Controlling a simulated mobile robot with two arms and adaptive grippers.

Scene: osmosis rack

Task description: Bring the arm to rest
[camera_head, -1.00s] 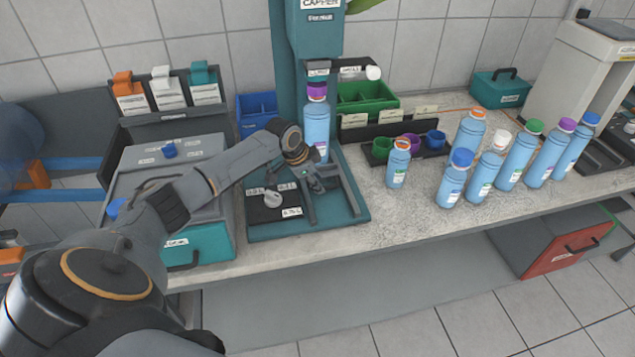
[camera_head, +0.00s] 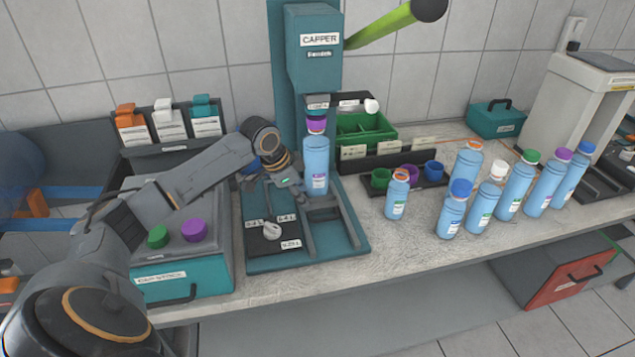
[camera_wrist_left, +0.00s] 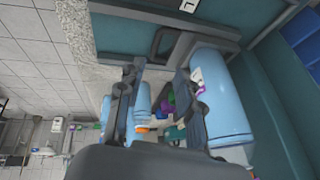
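My left arm reaches in from the left over the teal box in the head view. Its gripper (camera_head: 291,182) is low beside the left of the blue bottle (camera_head: 316,165) in the capper (camera_head: 313,68). The bottle stands upright with a purple cap (camera_head: 316,124) under the capper head. In the left wrist view the two fingers of my left gripper (camera_wrist_left: 158,95) are apart with nothing held between them. The bottle (camera_wrist_left: 222,100) lies outside the right-hand finger; I cannot tell whether they touch. My right gripper is in neither view.
The capper's green lever (camera_head: 385,27) sticks out to the right. A small orange-capped bottle (camera_head: 396,197) and several taller bottles stand on the counter (camera_head: 370,250) to the right. A teal cap box (camera_head: 185,285) with green and purple caps is under my arm. The front counter strip is clear.

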